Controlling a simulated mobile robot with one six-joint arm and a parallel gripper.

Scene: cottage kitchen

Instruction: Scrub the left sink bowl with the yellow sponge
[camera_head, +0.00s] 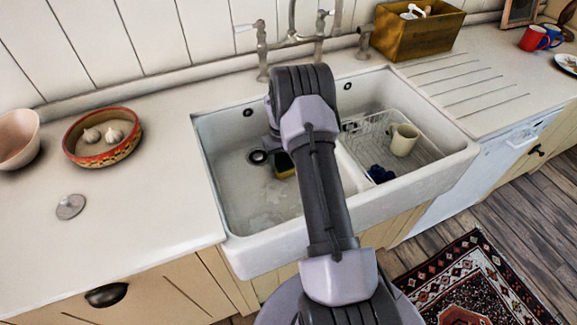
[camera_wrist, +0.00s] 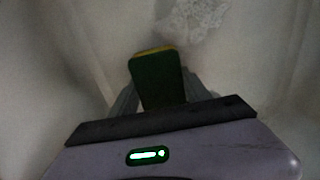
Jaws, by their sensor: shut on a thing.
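The yellow sponge (camera_head: 284,169) is down inside the left sink bowl (camera_head: 228,170), partly hidden by my arm. In the wrist view the sponge (camera_wrist: 157,82) shows its dark green side, with a thin yellow edge at the top. My gripper (camera_wrist: 158,95) is shut on the sponge, with one grey finger on each side. A pale, whitish patch (camera_wrist: 195,18) lies on the bowl surface ahead of the sponge. It also shows on the bowl floor in the head view (camera_head: 264,219). Whether the sponge touches the bowl is unclear.
The right bowl holds a white wire rack (camera_head: 375,130), a cream mug (camera_head: 403,140) and a dark blue thing (camera_head: 380,174). The tap (camera_head: 290,42) stands behind the sink. A patterned bowl with garlic (camera_head: 75,158) and a metal disc (camera_head: 70,207) are on the left counter.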

